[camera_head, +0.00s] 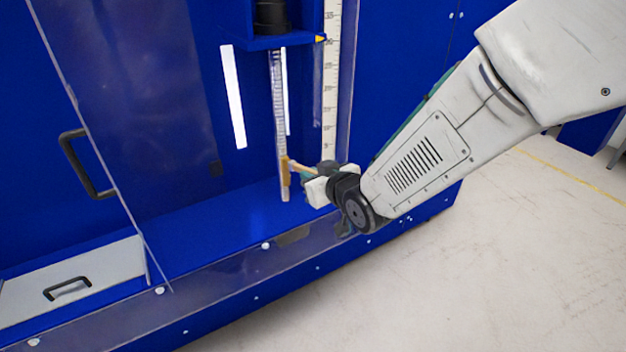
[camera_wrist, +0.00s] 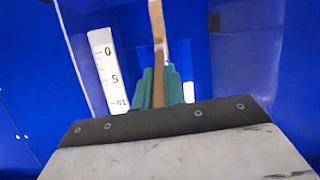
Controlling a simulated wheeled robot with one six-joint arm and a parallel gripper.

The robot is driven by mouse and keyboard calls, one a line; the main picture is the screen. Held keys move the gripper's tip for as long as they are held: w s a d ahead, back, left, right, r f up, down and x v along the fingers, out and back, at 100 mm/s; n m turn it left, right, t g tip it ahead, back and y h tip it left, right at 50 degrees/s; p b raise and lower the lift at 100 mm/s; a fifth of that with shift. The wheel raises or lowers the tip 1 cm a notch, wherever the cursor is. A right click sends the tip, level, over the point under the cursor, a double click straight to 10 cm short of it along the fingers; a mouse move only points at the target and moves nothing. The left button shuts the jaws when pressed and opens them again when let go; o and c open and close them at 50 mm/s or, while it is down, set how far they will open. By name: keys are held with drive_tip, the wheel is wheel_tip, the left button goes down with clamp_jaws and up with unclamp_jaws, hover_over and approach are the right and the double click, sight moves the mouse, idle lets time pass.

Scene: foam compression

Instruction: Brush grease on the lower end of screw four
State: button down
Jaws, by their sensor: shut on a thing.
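A long, thin threaded screw (camera_head: 279,115) hangs upright below a blue carriage inside the blue machine in the head view. My gripper (camera_head: 316,178) is shut on a brush with a tan wooden handle (camera_head: 302,171). The brush's tan head (camera_head: 285,172) is at the screw's lower part, just above its bottom end, and overlaps it in the picture; I cannot tell whether they touch. In the wrist view the brush handle (camera_wrist: 159,80) rises between my gripper's green fingers (camera_wrist: 159,85). No number marking the screw shows.
A white ruler (camera_head: 331,80) stands right of the screw, and it also shows in the wrist view (camera_wrist: 107,70). A clear door (camera_head: 125,90) with a black handle (camera_head: 85,163) stands at left. A grey drawer or lid (camera_head: 75,280) lies at lower left. Open floor is at right.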

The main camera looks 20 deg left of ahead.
drive_tip(key=shift+r, duration=1)
drive_tip(key=shift+f, duration=5.4)
drive_tip(key=shift+r, duration=5.4)
drive_tip(key=s+d, duration=0.4)
drive_tip(key=shift+d, duration=0.3)
drive_tip(key=shift+s+d, duration=0.95)
drive_tip(key=shift+d, duration=0.2)
